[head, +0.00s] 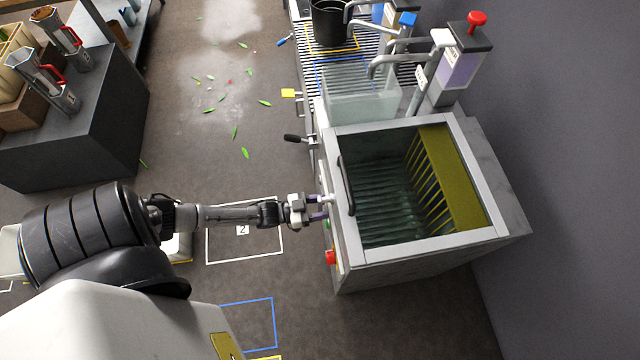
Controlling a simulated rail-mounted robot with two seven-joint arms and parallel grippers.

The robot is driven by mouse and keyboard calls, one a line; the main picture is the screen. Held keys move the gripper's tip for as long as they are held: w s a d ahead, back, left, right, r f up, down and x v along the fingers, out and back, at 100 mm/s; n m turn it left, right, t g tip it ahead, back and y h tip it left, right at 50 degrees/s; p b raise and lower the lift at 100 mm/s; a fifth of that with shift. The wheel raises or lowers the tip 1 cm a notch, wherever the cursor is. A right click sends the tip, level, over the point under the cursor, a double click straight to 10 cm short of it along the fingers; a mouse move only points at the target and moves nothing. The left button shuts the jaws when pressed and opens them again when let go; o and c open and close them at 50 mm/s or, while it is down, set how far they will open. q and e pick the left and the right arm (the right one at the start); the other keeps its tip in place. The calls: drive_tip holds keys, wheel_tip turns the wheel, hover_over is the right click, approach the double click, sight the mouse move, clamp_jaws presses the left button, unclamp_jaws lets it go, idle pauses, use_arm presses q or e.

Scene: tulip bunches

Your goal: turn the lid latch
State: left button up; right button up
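The grey machine (352,262) at centre right has a light-framed lid (418,252) with a see-through window, and the lid looks closed. A black bar handle (347,186) runs along the lid's left edge. A small pale fitting (328,199), which looks like the lid latch, sits on the machine's left side below that handle. My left gripper (319,208) reaches in from the left at this fitting. Its two purple-tipped fingers are apart, one close to the fitting. I cannot tell whether they touch it. My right gripper is not in view.
A black lever (296,138) and a yellow tab (288,93) stick out from the counter's left side. A red button (331,257) is below the gripper. Dispensers (462,65) stand behind. A dark bench (75,120) is at left. Floor between is open, with scattered leaves.

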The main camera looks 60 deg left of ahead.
use_arm(q)
drive_tip(key=v, duration=1.3)
drive_tip(key=shift+s+p, duration=0.4)
drive_tip(key=shift+p, duration=0.05)
drive_tip(key=shift+a, duration=0.15)
